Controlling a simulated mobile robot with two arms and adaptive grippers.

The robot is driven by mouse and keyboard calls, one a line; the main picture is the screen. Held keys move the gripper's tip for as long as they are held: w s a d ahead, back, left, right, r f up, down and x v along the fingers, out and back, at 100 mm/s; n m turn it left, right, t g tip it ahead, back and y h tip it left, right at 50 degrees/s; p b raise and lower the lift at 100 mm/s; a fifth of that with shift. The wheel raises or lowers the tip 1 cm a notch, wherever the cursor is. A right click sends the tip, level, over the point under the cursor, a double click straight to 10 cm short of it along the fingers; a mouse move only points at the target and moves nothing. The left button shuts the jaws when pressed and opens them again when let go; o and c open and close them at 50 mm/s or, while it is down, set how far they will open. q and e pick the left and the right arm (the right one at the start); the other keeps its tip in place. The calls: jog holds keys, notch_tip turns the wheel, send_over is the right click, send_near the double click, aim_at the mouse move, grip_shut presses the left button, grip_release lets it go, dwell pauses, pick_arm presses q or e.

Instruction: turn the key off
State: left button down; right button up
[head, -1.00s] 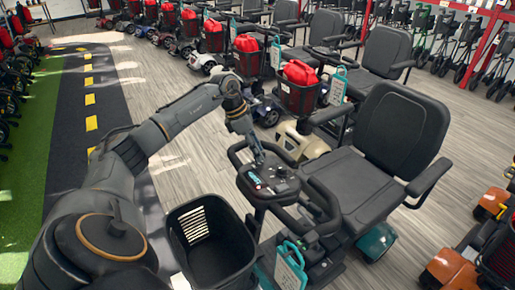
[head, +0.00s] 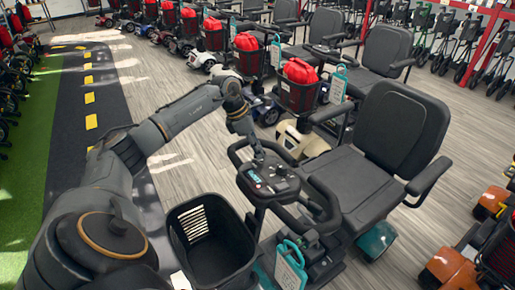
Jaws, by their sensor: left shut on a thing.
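The nearest scooter has a dark control console (head: 268,181) on its tiller, between looped handlebars. My left arm reaches in from the left and my left gripper (head: 259,158) points down at the far edge of the console. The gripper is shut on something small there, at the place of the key. The key itself is too small and too covered by the fingers to make out, and its turn position cannot be told. My right gripper is not in view.
A black basket (head: 212,240) hangs at the scooter's front, below my left arm. The scooter's grey seat (head: 400,130) stands behind the console. A teal tag (head: 291,265) hangs beside the tiller. More scooters with red bags (head: 300,71) line up behind.

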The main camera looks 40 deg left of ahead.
pick_arm(q)
jog(key=n+y, duration=0.1)
jog(key=n, duration=0.1)
jog(key=shift+s+d+n+t, duration=0.1)
jog(key=shift+n+t, duration=0.2)
jog(key=n+y, duration=0.1)
jog(key=n, duration=0.1)
jog(key=shift+d+n+t+y+b, duration=0.15)
jog(key=shift+n+t+y+b, duration=0.15)
jog(key=shift+y+b, duration=0.1)
jog(key=n+y, duration=0.1)
jog(key=n, duration=0.1)
jog(key=n+y+b, duration=0.1)
jog(key=shift+d+f+n, duration=0.1)
jog(key=shift+d+n, duration=0.1)
jog(key=shift+n, duration=0.2)
jog(key=shift+n+y+b, duration=0.4)
jog(key=shift+n+b, duration=0.15)
jog(key=shift+n, duration=0.45)
jog(key=c, duration=1.3)
grip_release()
